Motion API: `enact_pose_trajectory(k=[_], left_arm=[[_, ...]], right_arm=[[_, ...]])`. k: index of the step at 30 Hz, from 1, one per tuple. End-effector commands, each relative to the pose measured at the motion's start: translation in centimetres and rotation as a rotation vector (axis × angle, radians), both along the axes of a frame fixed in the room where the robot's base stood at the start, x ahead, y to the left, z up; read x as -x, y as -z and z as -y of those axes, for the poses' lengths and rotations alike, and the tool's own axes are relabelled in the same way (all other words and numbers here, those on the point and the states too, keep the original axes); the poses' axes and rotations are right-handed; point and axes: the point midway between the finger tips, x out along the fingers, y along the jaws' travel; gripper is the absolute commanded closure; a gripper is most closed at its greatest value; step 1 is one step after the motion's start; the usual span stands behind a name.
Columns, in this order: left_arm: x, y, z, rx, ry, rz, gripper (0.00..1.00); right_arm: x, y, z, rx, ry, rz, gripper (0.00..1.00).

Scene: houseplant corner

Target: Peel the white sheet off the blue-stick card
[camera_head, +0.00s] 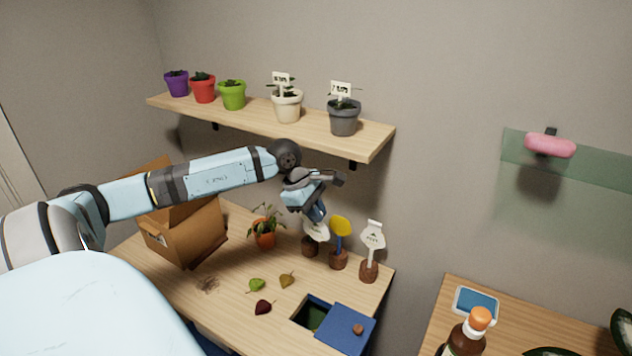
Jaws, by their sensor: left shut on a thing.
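The blue-stick card is a round yellow card (341,225) on a blue stick, upright in a brown base (338,260) near the table's back edge. Its yellow face shows bare. My left gripper (317,216) is just left of the card and points down, shut on a white sheet (316,231) that shows below its fingers. The sheet is apart from the yellow face and partly hidden by the gripper. It overlaps another brown base (310,247), whose upper part I cannot make out. My right gripper is out of view.
A white card (373,236) stands to the right. A potted plant (264,234) and cardboard box (190,233) stand left. Leaves (257,285) and a blue lid (346,329) beside an opening lie in front. A shelf (270,122) with several pots hangs above.

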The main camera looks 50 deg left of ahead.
Motion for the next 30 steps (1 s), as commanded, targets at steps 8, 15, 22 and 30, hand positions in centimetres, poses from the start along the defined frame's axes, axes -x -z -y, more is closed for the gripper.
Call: enact_pose_trajectory(k=[8,15,22,30], left_arm=[[0.0,-1.8,0.0,-0.002,0.002,0.0,1.0],[0.0,-3.3,0.0,-0.002,0.002,0.0,1.0],[0.0,-4.6,0.0,-0.001,0.0,0.001,1.0],[0.0,-6.3,0.0,0.0,0.001,0.001,1.0]], right_arm=[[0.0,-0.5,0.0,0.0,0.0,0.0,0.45],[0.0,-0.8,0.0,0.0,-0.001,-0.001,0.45],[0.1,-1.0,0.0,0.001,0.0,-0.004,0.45],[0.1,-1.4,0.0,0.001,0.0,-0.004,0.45]])
